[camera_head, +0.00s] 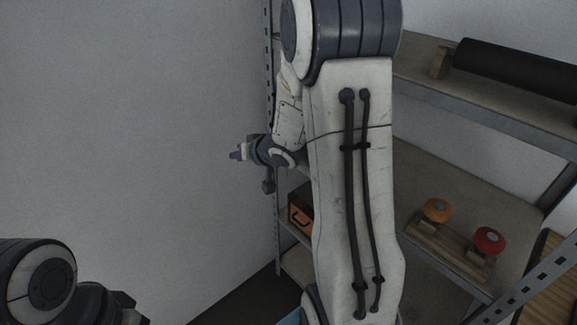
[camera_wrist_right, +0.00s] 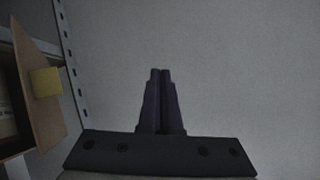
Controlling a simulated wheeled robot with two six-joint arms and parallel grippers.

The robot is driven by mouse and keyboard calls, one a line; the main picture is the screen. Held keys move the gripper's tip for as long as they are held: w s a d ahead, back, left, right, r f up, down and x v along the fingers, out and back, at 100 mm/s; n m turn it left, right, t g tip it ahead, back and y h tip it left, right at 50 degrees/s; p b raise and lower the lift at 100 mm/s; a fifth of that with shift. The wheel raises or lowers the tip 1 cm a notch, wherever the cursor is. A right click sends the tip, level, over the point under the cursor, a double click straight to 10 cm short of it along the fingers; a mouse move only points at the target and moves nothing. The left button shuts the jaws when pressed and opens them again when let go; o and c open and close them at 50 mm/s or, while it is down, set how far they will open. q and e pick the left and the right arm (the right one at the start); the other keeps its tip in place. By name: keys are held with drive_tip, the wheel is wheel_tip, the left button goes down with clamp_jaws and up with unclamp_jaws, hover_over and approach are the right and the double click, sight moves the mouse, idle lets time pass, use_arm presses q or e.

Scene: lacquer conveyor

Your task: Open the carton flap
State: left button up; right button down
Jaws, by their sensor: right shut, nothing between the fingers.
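The brown carton flap (camera_wrist_right: 42,85) stands at the left edge of the right wrist view, with a yellow tab (camera_wrist_right: 45,82) on it. The carton (camera_wrist_right: 8,125) beside it is cut off by the frame edge, and part of its dark inside shows. The flap stands out at an angle from the carton. My right gripper (camera_wrist_right: 160,72) is shut and empty, to the right of the flap and apart from it. In the head view the right gripper (camera_head: 236,154) points left towards the wall. I cannot make out the carton there. My left gripper is not in view.
A metal shelf post (camera_wrist_right: 70,50) stands close behind the flap. The shelf unit also holds an orange box (camera_head: 300,217), a black roll (camera_head: 515,68), and an orange knob (camera_head: 437,209) and red knob (camera_head: 488,240) on wood. Bare wall fills the left.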

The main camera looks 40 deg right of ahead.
drive_tip(key=s+d+f+m+t+y+b, duration=0.25)
drive_tip(key=d+f, duration=0.25)
drive_tip(key=d, duration=0.3)
drive_tip(key=s+d+m+t+b, duration=0.1)
drive_tip(key=s+d+m+t, duration=0.3)
drive_tip(key=s+d+m, duration=0.7)
use_arm(q)
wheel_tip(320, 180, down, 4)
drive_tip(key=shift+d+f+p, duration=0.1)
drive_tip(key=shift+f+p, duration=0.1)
drive_tip(key=shift+p, duration=0.2)
use_arm(e)
drive_tip(key=w+a+n, duration=0.1)
drive_tip(key=w+a, duration=0.1)
drive_tip(key=w, duration=0.7)
drive_tip(key=shift+a+r, duration=0.35)
drive_tip(key=shift+r, duration=0.05)
drive_tip(key=shift+n, duration=0.25)
